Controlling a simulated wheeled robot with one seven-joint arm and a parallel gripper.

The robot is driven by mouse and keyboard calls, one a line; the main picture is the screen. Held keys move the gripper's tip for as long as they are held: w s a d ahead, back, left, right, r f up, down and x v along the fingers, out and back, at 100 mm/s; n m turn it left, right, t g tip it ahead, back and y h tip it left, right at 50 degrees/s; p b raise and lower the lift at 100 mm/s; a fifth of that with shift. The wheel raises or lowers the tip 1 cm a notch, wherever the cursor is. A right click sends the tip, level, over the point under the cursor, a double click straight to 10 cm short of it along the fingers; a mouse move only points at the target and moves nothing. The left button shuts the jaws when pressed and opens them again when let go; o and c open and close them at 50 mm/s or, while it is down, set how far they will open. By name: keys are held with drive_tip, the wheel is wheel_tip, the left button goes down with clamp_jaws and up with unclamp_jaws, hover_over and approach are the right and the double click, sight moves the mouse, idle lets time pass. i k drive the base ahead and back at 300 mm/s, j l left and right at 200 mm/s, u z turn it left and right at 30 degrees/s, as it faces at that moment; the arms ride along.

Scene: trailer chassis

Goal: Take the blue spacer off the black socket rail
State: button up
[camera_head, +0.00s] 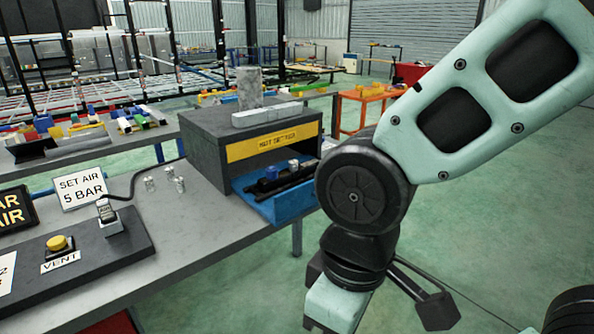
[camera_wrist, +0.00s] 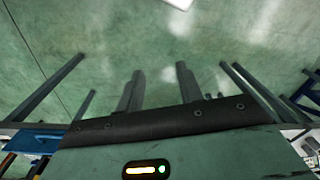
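The black socket rail (camera_head: 283,186) lies in the open blue drawer of a grey cabinet in the head view. A small blue piece (camera_head: 271,173), seemingly the blue spacer, sits on the rail, with a second small blue and white piece (camera_head: 294,164) farther right. My arm hides what lies to the right of the drawer. My gripper (camera_wrist: 160,72) shows in the wrist view with its two fingers apart and nothing between them. It is over bare green floor, away from the rail.
The grey cabinet (camera_head: 210,140) with a yellow label stands on a grey bench (camera_head: 200,225). The blue drawer (camera_head: 265,210) sticks out past the bench's edge. A panel with a yellow button (camera_head: 57,243) is at the left. Open floor lies right of the bench.

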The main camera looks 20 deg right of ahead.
sight(272, 173)
drive_tip(key=i+l+u, duration=0.2)
drive_tip(key=i, duration=0.2)
drive_tip(key=i+u, duration=0.2)
drive_tip(key=i, duration=0.2)
drive_tip(key=i+l+u, duration=0.2)
drive_tip(key=i+l, duration=0.05)
drive_tip(key=i, duration=0.1)
